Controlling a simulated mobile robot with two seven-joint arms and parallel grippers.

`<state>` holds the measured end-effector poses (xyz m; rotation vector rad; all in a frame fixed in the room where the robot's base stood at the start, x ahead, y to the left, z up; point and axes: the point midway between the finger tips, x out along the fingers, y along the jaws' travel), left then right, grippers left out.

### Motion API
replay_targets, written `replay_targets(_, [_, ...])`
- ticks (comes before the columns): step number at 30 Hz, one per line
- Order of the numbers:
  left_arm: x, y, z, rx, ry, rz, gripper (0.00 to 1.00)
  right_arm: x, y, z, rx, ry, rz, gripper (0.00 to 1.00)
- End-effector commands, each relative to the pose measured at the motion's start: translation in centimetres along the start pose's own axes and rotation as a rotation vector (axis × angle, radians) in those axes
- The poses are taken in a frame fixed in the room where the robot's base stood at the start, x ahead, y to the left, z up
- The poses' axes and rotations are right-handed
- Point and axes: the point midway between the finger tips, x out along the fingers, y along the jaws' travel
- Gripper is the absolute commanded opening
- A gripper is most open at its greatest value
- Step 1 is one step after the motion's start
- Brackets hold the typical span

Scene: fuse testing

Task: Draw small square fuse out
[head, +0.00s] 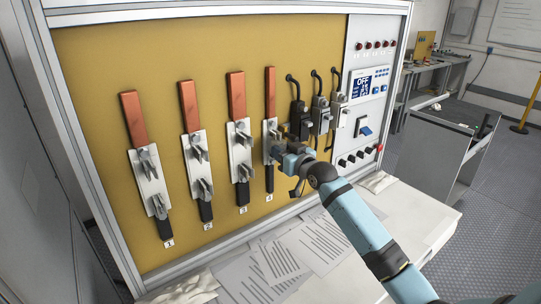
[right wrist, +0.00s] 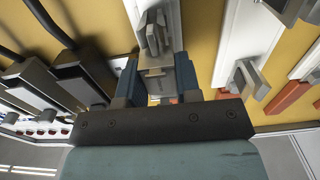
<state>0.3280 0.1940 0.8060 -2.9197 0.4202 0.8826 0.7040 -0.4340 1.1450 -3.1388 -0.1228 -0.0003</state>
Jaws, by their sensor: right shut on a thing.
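My right gripper (head: 279,152) is at the fourth fuse holder (head: 269,127), the rightmost of the row on the yellow panel. In the right wrist view, its two blue-grey fingers (right wrist: 157,82) stand on either side of a small grey squarish piece, which looks like the small square fuse (right wrist: 156,62). They are shut on it. The metal clip (right wrist: 153,32) of the white holder is right beyond the piece; I cannot tell whether the two still touch. In the head view the gripper hides the fuse. My left gripper is not in view.
Three more holders (head: 239,150) with metal clips and red-brown bars stand to the left. Black clamp devices with cables (head: 299,115) are close on the right. A control panel (head: 369,85) is beyond them. Papers (head: 280,262) lie on the white bench below.

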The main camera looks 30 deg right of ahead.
Motion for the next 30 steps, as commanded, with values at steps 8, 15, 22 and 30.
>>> replay_targets(8, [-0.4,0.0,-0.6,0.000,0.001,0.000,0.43,-1.2,0.0,-0.1,-0.001,0.000,0.000,0.00])
replay_targets(15, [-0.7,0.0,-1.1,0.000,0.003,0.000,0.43,-2.1,0.0,-0.1,-0.001,0.000,0.000,0.00])
replay_targets(22, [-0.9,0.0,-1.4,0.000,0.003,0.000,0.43,-3.0,0.0,-0.1,-0.001,0.001,0.000,0.00])
replay_targets(30, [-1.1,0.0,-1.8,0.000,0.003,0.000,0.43,-4.0,0.0,-0.1,0.000,0.000,0.000,0.00])
